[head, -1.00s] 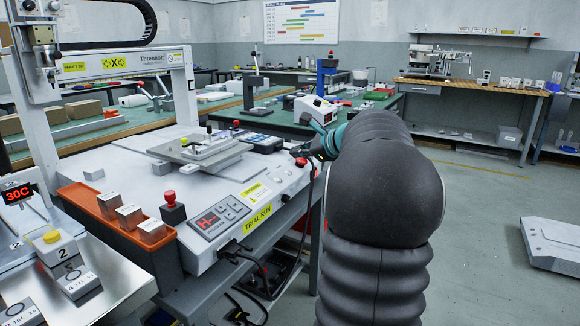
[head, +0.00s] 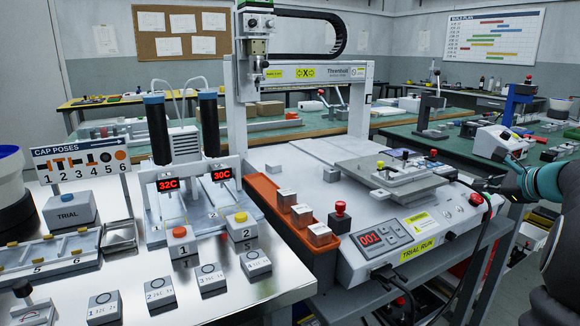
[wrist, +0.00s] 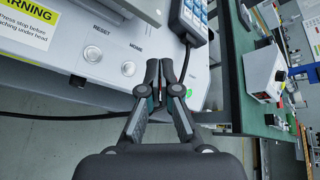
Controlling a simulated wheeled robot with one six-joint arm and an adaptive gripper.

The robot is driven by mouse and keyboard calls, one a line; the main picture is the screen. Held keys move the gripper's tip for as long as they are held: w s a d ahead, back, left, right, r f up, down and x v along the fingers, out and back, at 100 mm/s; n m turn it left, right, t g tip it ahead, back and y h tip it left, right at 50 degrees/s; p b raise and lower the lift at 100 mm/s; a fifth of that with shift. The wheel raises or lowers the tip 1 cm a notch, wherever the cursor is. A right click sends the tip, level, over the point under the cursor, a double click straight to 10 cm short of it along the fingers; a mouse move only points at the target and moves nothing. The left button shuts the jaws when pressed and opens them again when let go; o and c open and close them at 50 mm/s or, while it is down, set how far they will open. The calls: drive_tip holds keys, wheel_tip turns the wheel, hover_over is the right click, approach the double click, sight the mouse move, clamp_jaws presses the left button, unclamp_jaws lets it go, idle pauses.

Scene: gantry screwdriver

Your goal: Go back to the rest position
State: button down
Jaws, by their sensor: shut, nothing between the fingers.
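My gripper (head: 488,186) shows at the right edge of the head view, beside the right end of the gantry machine's front panel. In the wrist view my gripper (wrist: 160,72) has its two fingers together with nothing held. The fingertips are over the edge of the white panel, to the right of the RESET button (wrist: 93,54) and the HOME button (wrist: 128,69). A green button (wrist: 178,90) is partly hidden behind the right finger. Whether the fingers touch the panel cannot be told. The gantry machine (head: 400,240) shows a red 001 display (head: 371,238).
A black cable (wrist: 188,60) and a keypad pendant (wrist: 190,18) are close to the fingers. A metal table (head: 215,295) with numbered blocks is at the left. A green bench (wrist: 236,60) lies beyond.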

sight(465, 219)
drive_tip(key=s+f+n, duration=0.1)
drive_tip(key=f, duration=0.1)
drive_tip(key=s+f+n+g, duration=0.1)
drive_tip(key=f, duration=0.1)
drive_tip(key=s+a+f+g, duration=0.1)
drive_tip(key=f, duration=0.1)
drive_tip(key=shift+f+n, duration=0.35)
drive_tip(key=shift+n, duration=0.05)
drive_tip(key=s+a+f+n+g+p, duration=0.1)
drive_tip(key=s+a+f+n+g, duration=0.2)
drive_tip(key=s+a+n, duration=0.45)
drive_tip(key=s+a+f+n+g, duration=0.3)
drive_tip(key=s+a+f+n, duration=0.15)
drive_tip(key=a, duration=0.65)
drive_tip(key=s+a+r+n+h+p, duration=0.1)
drive_tip(key=s+a+r+n, duration=0.1)
drive_tip(key=s+a+n, duration=0.3)
drive_tip(key=s+a+r+n+t+p, duration=0.1)
drive_tip(key=s+a+n+p, duration=0.1)
drive_tip(key=s+a+n, duration=0.3)
drive_tip(key=s+a, duration=0.3)
drive_tip(key=a, duration=0.4)
drive_tip(key=shift+a+r+h, duration=0.2)
drive_tip(key=shift+r+h, duration=0.2)
drive_tip(key=shift+s, duration=0.1)
